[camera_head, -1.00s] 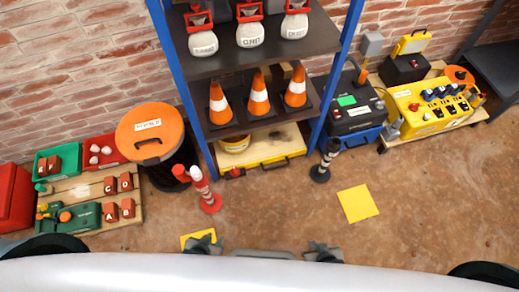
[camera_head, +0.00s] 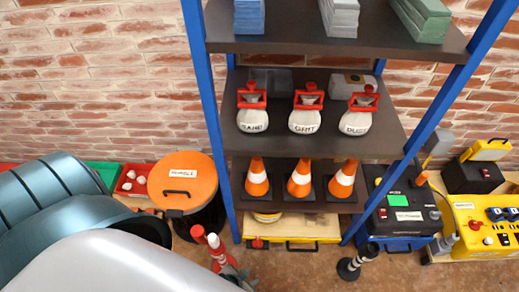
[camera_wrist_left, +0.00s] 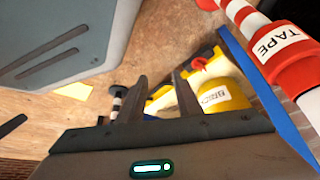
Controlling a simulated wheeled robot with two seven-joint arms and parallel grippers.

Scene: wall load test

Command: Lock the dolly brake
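The dolly (camera_head: 324,230) is a low yellow platform on the floor under the blue-posted shelf. A small red part (camera_head: 257,243), which looks like its brake, sits at its front left. In the left wrist view the yellow dolly (camera_wrist_left: 162,98) and a red part (camera_wrist_left: 200,64) show beyond the fingers, beside a yellow labelled tub (camera_wrist_left: 222,98). My left gripper (camera_wrist_left: 160,88) is open and empty, short of the dolly and apart from it. In the head view only a grey bit of it shows low, near the red-and-white post. My right gripper is out of view.
A red-and-white post (camera_head: 215,245) with a "TAPE" band stands left of the dolly, close to my left gripper. A black-and-white post (camera_head: 356,262) stands to the right. An orange-lidded bin (camera_head: 185,181) is at the left. The shelf carries cones (camera_head: 300,180) and weights.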

